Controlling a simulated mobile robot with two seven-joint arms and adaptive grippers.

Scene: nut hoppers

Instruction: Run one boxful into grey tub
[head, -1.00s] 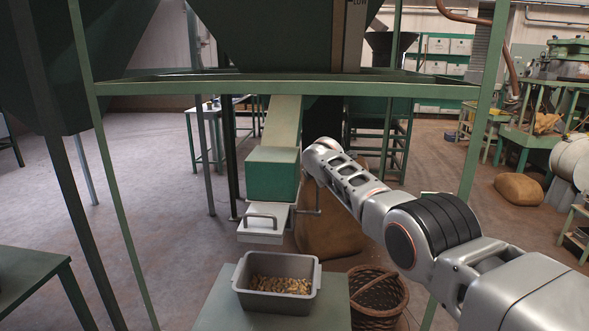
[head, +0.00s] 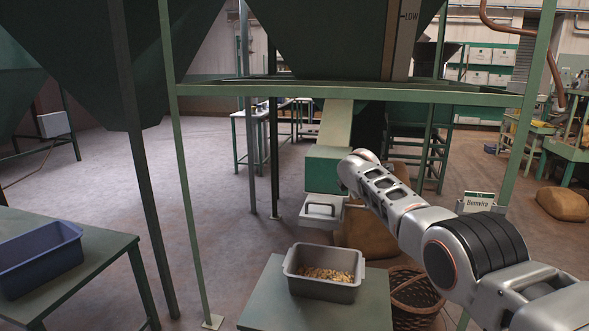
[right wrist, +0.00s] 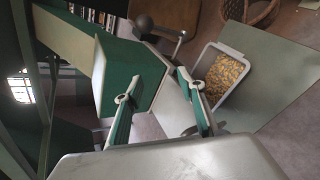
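The grey tub (head: 325,286) stands on a small green table under the chute, with a layer of nuts (head: 327,274) in it. It also shows in the right wrist view (right wrist: 238,57). Above it hangs the green box (head: 328,170) at the foot of the sloping chute (head: 336,122), with a pale metal slide with a handle (head: 321,210) below. My right gripper's tips are hidden behind the box in the head view. In the right wrist view my right gripper (right wrist: 158,75) has its fingers apart, beside the box and metal part. My left gripper is out of view.
A blue tub (head: 40,262) sits on the green table at left. A wicker basket (head: 415,296) and a sack (head: 367,232) stand right of and behind the tub's table. Green frame posts (head: 190,200) surround the hopper. A rod with a dark ball (right wrist: 144,23) is near the gripper.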

